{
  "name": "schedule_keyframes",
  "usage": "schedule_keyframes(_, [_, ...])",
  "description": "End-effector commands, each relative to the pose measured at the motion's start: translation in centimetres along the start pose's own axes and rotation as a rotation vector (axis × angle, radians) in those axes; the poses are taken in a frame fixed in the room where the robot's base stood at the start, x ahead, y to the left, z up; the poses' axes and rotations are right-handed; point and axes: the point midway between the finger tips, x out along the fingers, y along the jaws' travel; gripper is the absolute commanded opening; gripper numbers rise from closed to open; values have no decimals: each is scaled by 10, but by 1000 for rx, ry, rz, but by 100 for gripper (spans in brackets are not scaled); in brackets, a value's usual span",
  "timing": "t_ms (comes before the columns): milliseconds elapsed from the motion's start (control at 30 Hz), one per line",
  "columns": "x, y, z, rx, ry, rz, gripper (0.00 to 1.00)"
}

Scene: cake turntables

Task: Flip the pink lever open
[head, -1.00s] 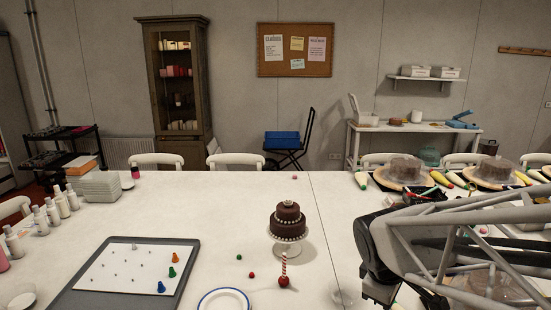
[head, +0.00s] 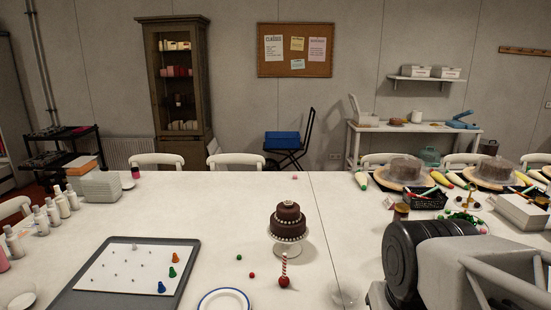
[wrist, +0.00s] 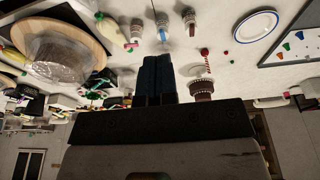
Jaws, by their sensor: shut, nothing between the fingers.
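My gripper (wrist: 157,58) shows in the wrist view as two dark fingers side by side. It is shut with nothing between the fingers. It is over the white table, whose objects appear upside down in this view. In the head view only my arm shows at the lower right, and the fingers are hidden.
A tray with pegs (head: 130,272) is at left. Turntables with covered cakes (head: 405,172) and a black basket (head: 427,198) are at right. Mid-left table is fairly clear.

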Motion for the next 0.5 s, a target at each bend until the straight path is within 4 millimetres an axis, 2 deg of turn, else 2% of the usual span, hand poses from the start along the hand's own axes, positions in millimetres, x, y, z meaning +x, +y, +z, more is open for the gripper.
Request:
schedule_keyframes(33, [0,0,0,0,0,0,6])
schedule_keyframes(233, [0,0,0,-1,0,0,37])
schedule_keyframes(500, [5,4,-11,24,-10,4,37])
